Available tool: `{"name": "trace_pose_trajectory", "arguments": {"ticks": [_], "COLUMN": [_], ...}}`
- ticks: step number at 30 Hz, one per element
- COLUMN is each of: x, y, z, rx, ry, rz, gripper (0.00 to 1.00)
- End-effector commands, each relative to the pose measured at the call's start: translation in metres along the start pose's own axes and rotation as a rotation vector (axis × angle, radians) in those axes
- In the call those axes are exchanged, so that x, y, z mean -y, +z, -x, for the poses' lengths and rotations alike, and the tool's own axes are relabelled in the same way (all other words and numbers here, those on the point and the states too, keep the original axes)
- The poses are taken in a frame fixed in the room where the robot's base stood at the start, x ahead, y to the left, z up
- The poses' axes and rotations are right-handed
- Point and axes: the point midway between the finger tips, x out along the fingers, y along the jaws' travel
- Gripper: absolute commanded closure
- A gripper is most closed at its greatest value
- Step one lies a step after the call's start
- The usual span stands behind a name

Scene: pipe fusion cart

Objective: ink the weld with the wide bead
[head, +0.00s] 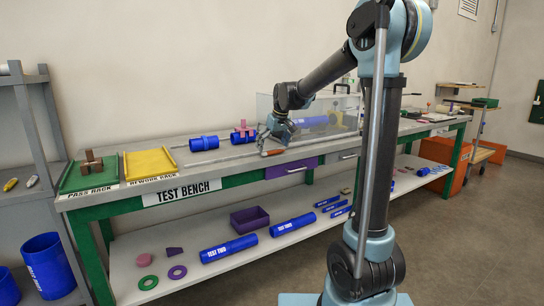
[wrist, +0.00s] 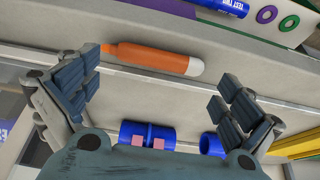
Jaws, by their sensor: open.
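An orange marker (head: 272,152) with a pale end lies on the bench top; it also shows in the wrist view (wrist: 150,58). My gripper (head: 272,138) is open and empty just above the marker. In the wrist view its two fingers stand wide apart (wrist: 155,82), with the left fingertip close to the marker's orange end. A blue pipe with a raised ring (head: 204,143) lies left of my gripper. A second blue pipe with pink pieces on it (head: 243,133) lies behind; it shows in the wrist view too (wrist: 130,134). I cannot tell which bead is wider.
A green pass rack (head: 88,177) with a brown block and a yellow rework rack (head: 150,163) sit at the bench's left end. A clear cover (head: 300,104) stands behind my gripper, with blue pipe behind it. The lower shelf holds several blue pipes and a purple bin (head: 250,219).

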Motion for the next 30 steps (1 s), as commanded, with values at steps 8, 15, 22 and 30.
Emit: {"name": "trace_pose_trajectory", "arguments": {"ticks": [8,15,22,30], "x": [0.0,0.0,0.0,0.0], "y": [0.0,0.0,0.0,0.0], "z": [-0.018,-0.017,-0.018,-0.016], "rx": [0.0,0.0,0.0,0.001], "ry": [0.0,0.0,0.0,0.0], "rz": [0.0,0.0,0.0,0.0], "gripper": [0.0,0.18,0.29,0.32]}}
